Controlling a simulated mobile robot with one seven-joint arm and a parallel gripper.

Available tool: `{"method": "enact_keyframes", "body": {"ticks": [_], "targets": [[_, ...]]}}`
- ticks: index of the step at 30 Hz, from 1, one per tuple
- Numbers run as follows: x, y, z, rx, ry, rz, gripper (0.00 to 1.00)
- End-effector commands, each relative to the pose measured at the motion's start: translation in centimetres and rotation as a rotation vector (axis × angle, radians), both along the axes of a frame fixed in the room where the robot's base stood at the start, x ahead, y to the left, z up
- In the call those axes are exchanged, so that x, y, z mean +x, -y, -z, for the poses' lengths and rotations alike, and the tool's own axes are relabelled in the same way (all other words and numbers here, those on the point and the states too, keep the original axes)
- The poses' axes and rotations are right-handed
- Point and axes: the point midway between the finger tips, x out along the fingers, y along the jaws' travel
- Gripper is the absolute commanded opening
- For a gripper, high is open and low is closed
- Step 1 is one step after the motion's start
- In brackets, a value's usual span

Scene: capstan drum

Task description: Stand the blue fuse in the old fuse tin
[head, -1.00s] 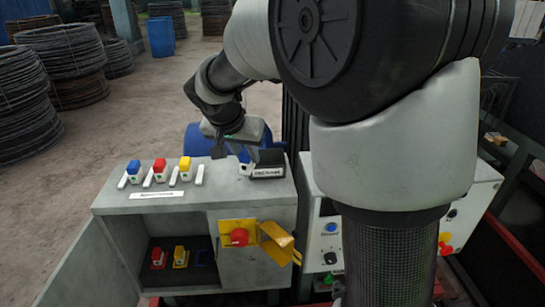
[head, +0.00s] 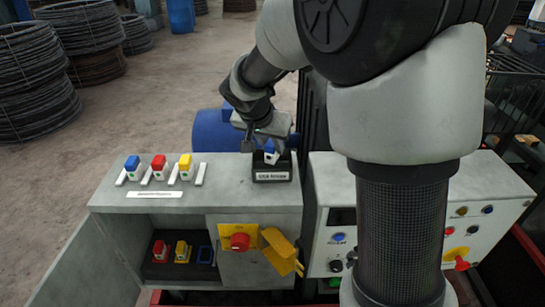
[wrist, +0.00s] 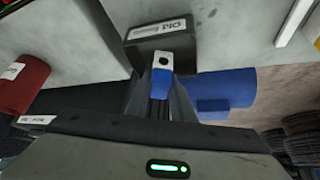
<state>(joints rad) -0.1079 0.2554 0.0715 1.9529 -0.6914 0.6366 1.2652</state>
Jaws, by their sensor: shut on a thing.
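My gripper (wrist: 158,98) is shut on the blue fuse (wrist: 162,76), which has a blue body and a white end with a dark hole. In the head view my gripper (head: 262,143) is at the old fuse tin, and the fuse's white end (head: 271,157) shows below it. The old fuse tin (head: 272,177) is a small black box with a white label on the right of the cabinet top. In the wrist view the white end overlaps the tin (wrist: 143,56). I cannot tell whether it is inside the tin or touching it.
Blue (head: 132,163), red (head: 158,163) and yellow (head: 185,162) fuses stand between white levers at the left of the cabinet top. The open compartment below holds red and yellow pieces and a blue-outlined place. A control box (head: 330,185) stands to the right.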

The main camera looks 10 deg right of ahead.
Motion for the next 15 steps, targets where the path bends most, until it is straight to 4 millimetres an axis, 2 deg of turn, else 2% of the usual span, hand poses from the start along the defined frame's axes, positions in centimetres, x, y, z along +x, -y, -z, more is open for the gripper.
{"method": "enact_keyframes", "body": {"ticks": [9, 15], "targets": [[0.0, 0.0, 3.8, 0.000, -0.001, -0.002, 0.00], [0.0, 0.0, 4.0, 0.001, 0.001, -0.001, 0.00]]}}
